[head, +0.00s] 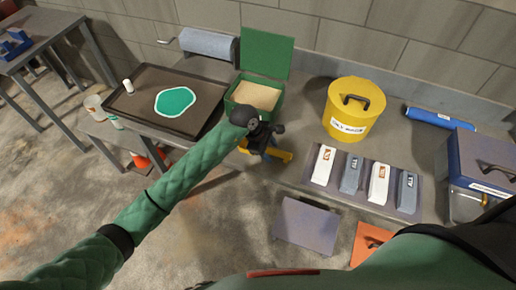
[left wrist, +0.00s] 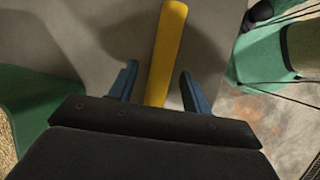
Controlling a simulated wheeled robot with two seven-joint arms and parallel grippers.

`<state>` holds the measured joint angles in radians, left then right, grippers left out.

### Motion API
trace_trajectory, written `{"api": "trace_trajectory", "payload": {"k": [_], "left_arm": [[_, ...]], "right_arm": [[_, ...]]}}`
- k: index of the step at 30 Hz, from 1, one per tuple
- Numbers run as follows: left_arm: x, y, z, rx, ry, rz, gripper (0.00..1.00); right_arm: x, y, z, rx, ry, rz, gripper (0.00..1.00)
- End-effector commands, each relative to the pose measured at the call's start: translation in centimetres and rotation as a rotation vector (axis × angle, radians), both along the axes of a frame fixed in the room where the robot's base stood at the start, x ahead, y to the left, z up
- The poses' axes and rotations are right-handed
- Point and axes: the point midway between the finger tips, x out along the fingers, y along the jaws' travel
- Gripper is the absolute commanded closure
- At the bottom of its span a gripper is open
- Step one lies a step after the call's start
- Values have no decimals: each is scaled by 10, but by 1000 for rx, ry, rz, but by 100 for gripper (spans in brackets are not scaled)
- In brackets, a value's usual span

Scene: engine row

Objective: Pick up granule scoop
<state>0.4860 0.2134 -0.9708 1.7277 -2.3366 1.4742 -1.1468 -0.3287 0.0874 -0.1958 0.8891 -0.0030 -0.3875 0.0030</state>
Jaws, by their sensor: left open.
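The granule scoop shows as a yellow bar, probably its handle (left wrist: 168,45), in the left wrist view. In the head view a yellow part of the scoop (head: 282,155) shows beside my left gripper (head: 265,150), at the bench's front edge below the green box. My left gripper (left wrist: 158,78) is open, with blue fingers on either side of the yellow bar. Gaps show between the bar and both fingers. The lower end of the bar is hidden behind the dark gripper body. I do not see my right gripper.
An open green box (head: 236,90) of pale granules stands just behind my left gripper. A dark tray (head: 130,105) with a green puddle lies left. A yellow lidded bucket (head: 340,118), several white and grey packs and a blue case (head: 482,155) stand to the right.

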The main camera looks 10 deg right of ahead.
Motion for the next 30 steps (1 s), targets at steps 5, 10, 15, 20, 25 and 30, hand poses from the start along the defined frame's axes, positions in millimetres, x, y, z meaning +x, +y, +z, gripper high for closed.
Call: {"api": "trace_trajectory", "payload": {"k": [5,10,15,20,25,30], "left_arm": [[0,0,-2,1,-1,0,51],[0,0,-3,1,-1,0,51],[0,0,-2,1,-1,0,51],[0,0,-2,1,-1,0,51],[0,0,-2,0,0,0,81],[0,0,-2,0,0,0,97]], "right_arm": [[0,0,-3,0,0,0,64],[0,0,-5,0,0,0,64],[0,0,-5,0,0,0,64],[0,0,-5,0,0,0,64],[0,0,-5,0,0,0,64],[0,0,-5,0,0,0,64]]}}
